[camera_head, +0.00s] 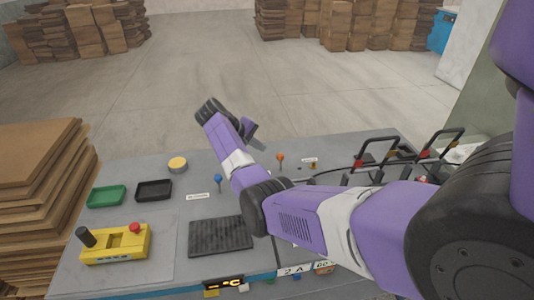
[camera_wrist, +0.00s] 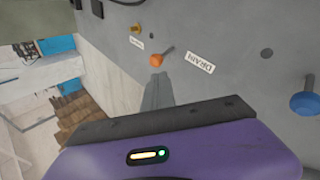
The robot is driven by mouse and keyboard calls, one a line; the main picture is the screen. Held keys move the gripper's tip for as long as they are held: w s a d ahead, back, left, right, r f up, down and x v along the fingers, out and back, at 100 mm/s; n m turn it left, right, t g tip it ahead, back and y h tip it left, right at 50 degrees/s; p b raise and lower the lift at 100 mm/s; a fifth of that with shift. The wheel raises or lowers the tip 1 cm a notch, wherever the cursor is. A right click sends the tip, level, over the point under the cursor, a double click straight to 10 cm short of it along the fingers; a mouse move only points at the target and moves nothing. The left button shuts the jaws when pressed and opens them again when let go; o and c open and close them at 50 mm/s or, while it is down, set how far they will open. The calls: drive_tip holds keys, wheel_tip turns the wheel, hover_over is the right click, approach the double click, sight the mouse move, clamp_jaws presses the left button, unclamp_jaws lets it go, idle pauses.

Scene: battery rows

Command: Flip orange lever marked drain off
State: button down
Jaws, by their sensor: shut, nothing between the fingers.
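The orange lever (camera_wrist: 156,60) shows in the wrist view as a round orange knob on a short dark stalk, rising from the grey panel. A white DRAIN label (camera_wrist: 200,62) lies on the panel beside it. The orange lever (camera_head: 280,157) stands near the far edge of the console in the head view, its knob up. My gripper (camera_wrist: 158,78) is shut and empty, its fingertips close to the orange knob; I cannot tell if they touch. In the head view my gripper (camera_head: 258,145) is just left of the lever.
A blue lever (camera_wrist: 305,103) stands on the same panel, also left of my arm in the head view (camera_head: 218,179). A small yellow switch (camera_wrist: 137,29) is near the orange lever. Black-handled toggle clamps (camera_head: 378,150) stand to the right. Cardboard stacks (camera_head: 40,153) are at left.

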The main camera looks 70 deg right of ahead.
drive_tip(key=shift+w+a+r+b, duration=0.15)
drive_tip(key=shift+w+a+r, duration=0.1)
drive_tip(key=shift+w+r, duration=0.35)
drive_tip(key=shift+w+a+r+b, duration=0.1)
drive_tip(key=shift+w+a+r, duration=0.25)
drive_tip(key=shift+r, duration=0.45)
drive_tip(key=shift+w+a+r+b, duration=0.2)
drive_tip(key=shift+w+r, duration=0.3)
drive_tip(key=shift+r, duration=0.2)
